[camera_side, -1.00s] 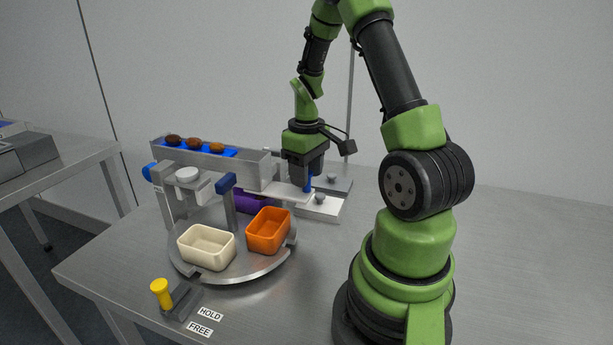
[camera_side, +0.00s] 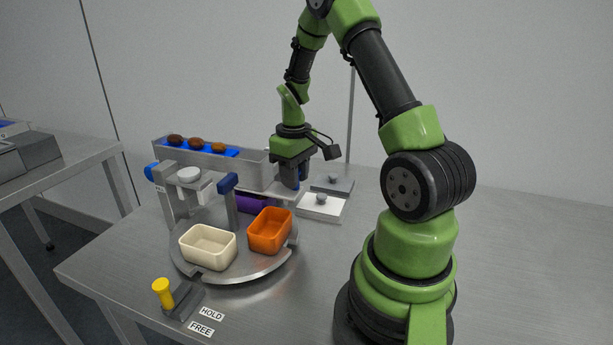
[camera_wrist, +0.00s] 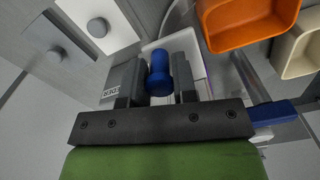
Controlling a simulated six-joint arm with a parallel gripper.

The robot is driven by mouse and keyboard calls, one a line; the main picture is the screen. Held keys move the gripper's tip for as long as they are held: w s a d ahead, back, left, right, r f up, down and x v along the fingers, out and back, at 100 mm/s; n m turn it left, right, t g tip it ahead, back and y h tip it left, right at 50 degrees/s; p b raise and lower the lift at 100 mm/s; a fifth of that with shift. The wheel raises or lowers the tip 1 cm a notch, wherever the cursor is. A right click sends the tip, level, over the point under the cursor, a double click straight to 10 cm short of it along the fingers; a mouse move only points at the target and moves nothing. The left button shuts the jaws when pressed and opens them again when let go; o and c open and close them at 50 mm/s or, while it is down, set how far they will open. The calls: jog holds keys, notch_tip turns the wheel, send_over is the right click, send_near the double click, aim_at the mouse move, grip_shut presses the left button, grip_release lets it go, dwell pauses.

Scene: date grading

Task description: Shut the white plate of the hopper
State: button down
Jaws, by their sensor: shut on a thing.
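The hopper (camera_side: 215,168) is a long grey trough at the back left. Its white plate shows partly at its right end in the wrist view (camera_wrist: 180,43), under my gripper, and as a thin pale edge in the side view. A blue knob (camera_wrist: 159,75) stands on the plate. My gripper (camera_side: 291,182) is at the right end of the hopper, pointing down. In the wrist view its two dark fingers are on either side of the blue knob and shut on it. How far the plate reaches under the hopper is hidden.
Below the hopper, a round turntable (camera_side: 245,270) carries a cream bin (camera_side: 208,262), an orange bin (camera_side: 270,243) and a purple bin (camera_side: 252,203). A white slab (camera_side: 335,212) and a grey slab (camera_side: 345,187), each with a knob, lie right. A yellow-topped lever (camera_side: 163,293) stands in front.

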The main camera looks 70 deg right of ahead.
jog(key=shift+w, duration=0.85)
jog(key=c, duration=1)
grip_release()
jog(key=shift+c, duration=0.2)
jog(key=shift+s, duration=0.1)
notch_tip(320, 180, up, 10)
